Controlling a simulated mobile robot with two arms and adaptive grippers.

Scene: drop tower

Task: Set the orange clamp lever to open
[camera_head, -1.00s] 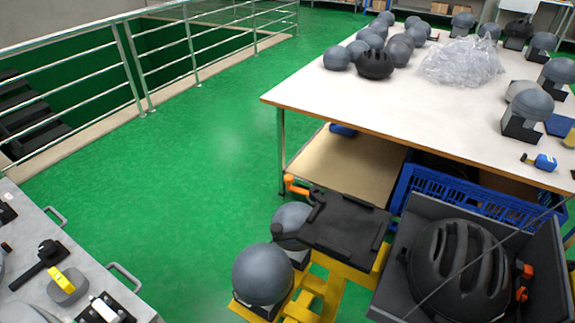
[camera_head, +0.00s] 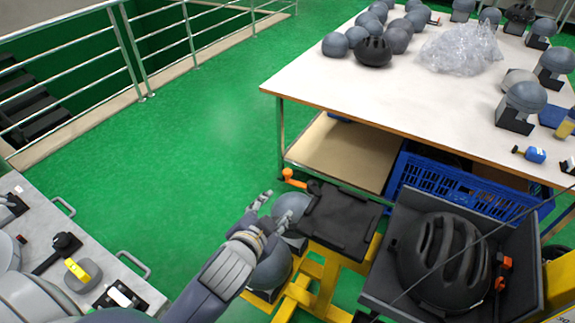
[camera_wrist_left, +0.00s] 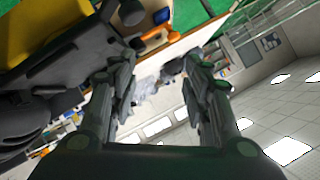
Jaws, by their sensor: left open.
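The orange clamp lever (camera_head: 290,177) sticks out at the left corner of the black plate (camera_head: 340,220) on the yellow frame. Its rounded orange end points up and left. My left gripper (camera_head: 274,207) is open and empty. In the head view it appears just below and left of the lever, over a grey ball-shaped headform, with a gap to the lever. In the left wrist view the orange lever (camera_wrist_left: 149,45) appears beyond the gripper's two spread fingers (camera_wrist_left: 160,85), near the top. I cannot tell its exact angle there. My right gripper is out of view.
A dark open box with a black helmet (camera_head: 442,262) stands right of the plate. A blue crate (camera_head: 450,188) and the white table (camera_head: 420,105) with several headforms lie behind. A grey bench (camera_head: 60,230) stands at the left. Green floor between is clear.

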